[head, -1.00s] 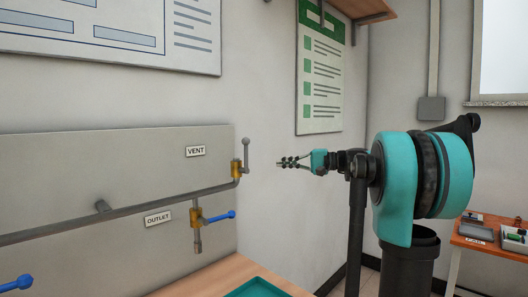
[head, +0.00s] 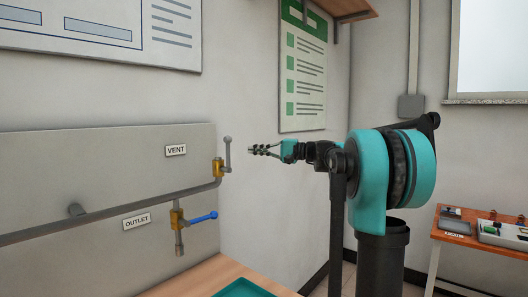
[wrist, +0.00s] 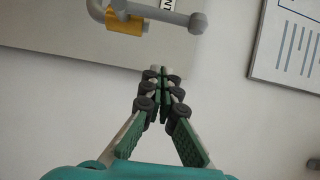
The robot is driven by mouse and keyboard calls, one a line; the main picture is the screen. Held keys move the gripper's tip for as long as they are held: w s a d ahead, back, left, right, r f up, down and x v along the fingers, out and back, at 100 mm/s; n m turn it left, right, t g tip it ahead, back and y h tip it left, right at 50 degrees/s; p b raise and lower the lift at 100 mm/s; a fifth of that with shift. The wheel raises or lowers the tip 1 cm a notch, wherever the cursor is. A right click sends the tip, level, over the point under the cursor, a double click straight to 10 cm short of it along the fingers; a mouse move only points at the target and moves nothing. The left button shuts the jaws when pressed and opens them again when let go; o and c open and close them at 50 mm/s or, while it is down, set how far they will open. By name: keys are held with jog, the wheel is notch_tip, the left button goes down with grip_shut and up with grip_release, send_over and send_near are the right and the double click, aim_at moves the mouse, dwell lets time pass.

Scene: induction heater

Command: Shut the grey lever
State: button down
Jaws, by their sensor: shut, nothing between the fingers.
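The grey lever (head: 228,153) stands upright on the brass vent valve (head: 217,168), at the right end of the pipe below the VENT label. In the wrist view the grey lever (wrist: 180,18) lies near the top edge, with its ball end towards the right and the brass valve body (wrist: 124,22) to its left. My gripper (head: 254,150) is to the right of the lever in the head view, with a small gap between them. In the wrist view my gripper (wrist: 162,72) has its fingertips together, empty, below the lever and not touching it.
A blue lever (head: 204,217) on the outlet valve sticks out to the right below. A teal tray (head: 245,289) rests on the wooden bench (head: 195,277). The grey pipe (head: 120,212) runs along the panel. An orange table (head: 470,238) with items stands at right.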

jog(key=s+a, duration=0.2)
jog(key=a, duration=0.4)
